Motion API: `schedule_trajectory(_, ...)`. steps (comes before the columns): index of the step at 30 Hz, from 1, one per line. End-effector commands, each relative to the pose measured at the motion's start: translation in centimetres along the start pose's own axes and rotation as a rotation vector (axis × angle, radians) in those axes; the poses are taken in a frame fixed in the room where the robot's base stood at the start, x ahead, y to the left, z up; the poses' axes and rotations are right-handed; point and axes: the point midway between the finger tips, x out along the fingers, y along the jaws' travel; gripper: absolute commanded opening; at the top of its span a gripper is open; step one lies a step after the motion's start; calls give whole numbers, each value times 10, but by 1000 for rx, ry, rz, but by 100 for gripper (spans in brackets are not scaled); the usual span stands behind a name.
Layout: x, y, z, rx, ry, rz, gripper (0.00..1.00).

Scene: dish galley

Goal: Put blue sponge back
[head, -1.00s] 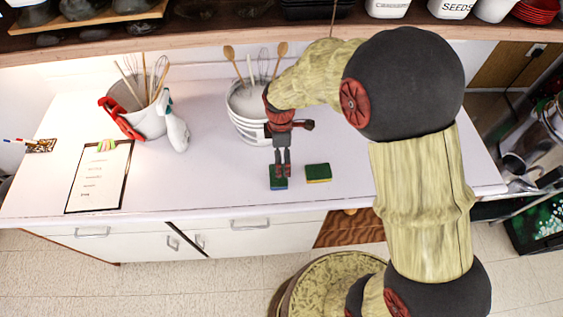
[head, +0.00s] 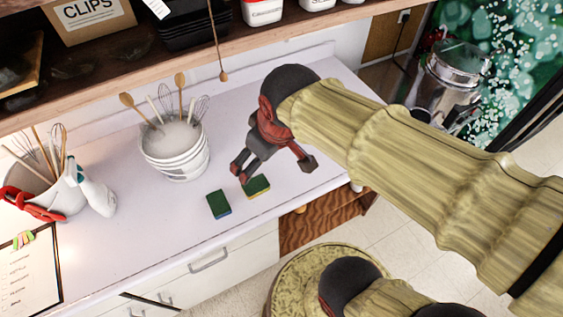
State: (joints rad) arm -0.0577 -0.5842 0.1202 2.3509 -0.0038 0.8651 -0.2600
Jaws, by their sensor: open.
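The blue sponge (head: 219,205), with a dark green top and a blue edge, lies flat on the white counter. A second sponge (head: 258,186), green on top with a yellow edge, lies just to its right. My gripper (head: 239,175) points down with its fingers apart and empty. The blue sponge is in full view, apart from the fingers.
A white bucket (head: 176,155) with whisks and wooden spoons stands behind the sponges. At left are a utensil crock (head: 61,195), a white spray bottle (head: 97,192) and a clipboard (head: 28,272). A shelf (head: 120,91) with a hanging cord (head: 217,40) overhangs the back. The counter's front is clear.

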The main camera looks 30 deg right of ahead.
Motion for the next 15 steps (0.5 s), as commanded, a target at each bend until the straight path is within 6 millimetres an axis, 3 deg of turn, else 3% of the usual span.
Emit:
schedule_trajectory(1, -13, 2, 12, 77, 31, 14, 89)
schedule_trajectory(6, -33, 3, 40, 261, 83, 32, 89)
schedule_trajectory(15, -38, 3, 48, 318, 98, 35, 89)
